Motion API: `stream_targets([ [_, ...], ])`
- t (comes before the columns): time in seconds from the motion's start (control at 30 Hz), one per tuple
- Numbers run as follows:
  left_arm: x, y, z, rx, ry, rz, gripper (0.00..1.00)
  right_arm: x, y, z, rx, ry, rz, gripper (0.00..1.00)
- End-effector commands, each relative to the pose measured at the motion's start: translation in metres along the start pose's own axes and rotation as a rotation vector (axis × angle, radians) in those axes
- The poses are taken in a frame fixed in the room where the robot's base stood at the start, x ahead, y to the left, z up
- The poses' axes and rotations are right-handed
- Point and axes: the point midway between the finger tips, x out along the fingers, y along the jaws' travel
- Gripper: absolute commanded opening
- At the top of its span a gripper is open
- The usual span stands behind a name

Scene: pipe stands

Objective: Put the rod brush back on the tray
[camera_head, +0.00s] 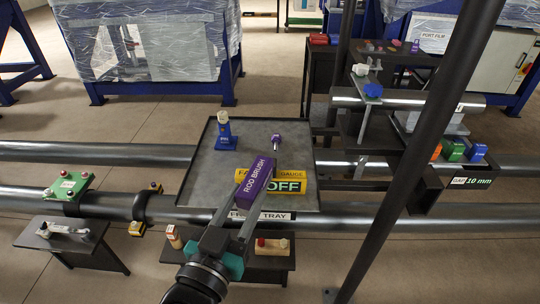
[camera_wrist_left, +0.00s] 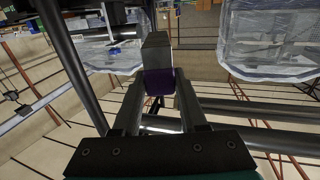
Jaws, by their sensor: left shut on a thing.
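The rod brush (camera_head: 257,182) is a purple block with white lettering. My left gripper (camera_head: 247,202) is shut on it, and it overlaps the near part of the grey tray (camera_head: 207,174) in the head view. In the left wrist view the rod brush (camera_wrist_left: 158,82) shows purple and grey between the fingers of my left gripper (camera_wrist_left: 160,95). It covers part of a yellow gauge block (camera_head: 298,175) behind it. How high it is above the tray is hard to tell. My right gripper is not in view.
On the tray stand a blue-based tool (camera_head: 227,135) at the back left and a small purple-topped piece (camera_head: 276,143) at the back right. A dark upright post (camera_head: 418,150) rises to the right. Large pipes (camera_head: 110,203) run beside the tray.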

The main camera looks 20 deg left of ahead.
Motion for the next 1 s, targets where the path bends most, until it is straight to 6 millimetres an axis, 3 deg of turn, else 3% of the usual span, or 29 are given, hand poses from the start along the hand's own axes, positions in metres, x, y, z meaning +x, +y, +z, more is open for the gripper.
stream_targets([
  [0.17,0.003,-0.002,0.002,0.001,0.002,-0.002,0.00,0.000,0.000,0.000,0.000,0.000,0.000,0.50],
  [0.33,0.025,-0.022,0.021,0.003,0.003,-0.026,0.00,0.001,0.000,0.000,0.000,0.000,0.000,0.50],
  [0.53,0.071,-0.079,0.049,0.002,0.004,-0.109,0.00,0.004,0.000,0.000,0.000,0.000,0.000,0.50],
  [0.8,0.116,-0.160,0.063,0.001,0.003,-0.236,0.00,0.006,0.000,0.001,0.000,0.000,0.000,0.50],
  [1.0,0.126,-0.184,0.064,-0.001,0.000,-0.278,0.00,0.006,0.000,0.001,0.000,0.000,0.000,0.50],
])
